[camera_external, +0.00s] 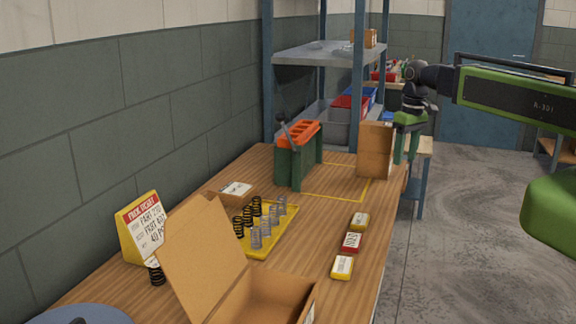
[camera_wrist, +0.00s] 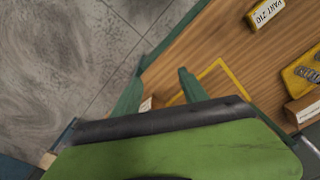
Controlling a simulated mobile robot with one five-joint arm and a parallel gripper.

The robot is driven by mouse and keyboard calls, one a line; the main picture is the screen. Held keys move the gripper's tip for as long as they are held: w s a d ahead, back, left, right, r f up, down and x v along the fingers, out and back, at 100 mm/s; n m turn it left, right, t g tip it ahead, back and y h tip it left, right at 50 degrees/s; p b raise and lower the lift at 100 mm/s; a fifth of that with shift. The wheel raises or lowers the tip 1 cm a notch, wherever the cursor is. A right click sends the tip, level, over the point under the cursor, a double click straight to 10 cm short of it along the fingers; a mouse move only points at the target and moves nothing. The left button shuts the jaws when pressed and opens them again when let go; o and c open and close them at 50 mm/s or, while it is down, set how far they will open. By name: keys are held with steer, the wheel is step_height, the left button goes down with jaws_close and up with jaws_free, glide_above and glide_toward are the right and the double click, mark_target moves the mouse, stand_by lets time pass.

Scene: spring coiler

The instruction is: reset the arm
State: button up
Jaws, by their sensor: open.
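My gripper (camera_external: 405,158) is at the right in the external view, its green fingers pointing down, apart and empty. It appears just right of an upright brown cardboard box (camera_external: 374,150) near the bench's far right edge; how far apart they are I cannot tell. In the wrist view the two green fingers of my gripper (camera_wrist: 158,84) stand apart over the bench edge, with nothing between them. My green arm reaches in from the right in the external view.
The wooden bench (camera_external: 325,222) holds a green stand with an orange top (camera_external: 300,132), a yellow tray (camera_external: 291,211) of springs, an open carton (camera_external: 203,250), a ticket stand (camera_external: 141,226) and several small labelled blocks (camera_external: 351,242). Shelving (camera_external: 320,53) stands behind. Floor (camera_external: 480,240) at right is clear.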

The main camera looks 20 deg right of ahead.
steer(key=s+d+m, duration=0.2)
steer(key=s+d, duration=0.2)
steer(key=d, duration=0.2)
steer(key=shift+d, duration=0.15)
steer(key=shift+w+f+b, duration=0.1)
steer(key=shift+f+b, duration=0.3)
steer(key=shift+f, duration=0.05)
stand_by(0.5)
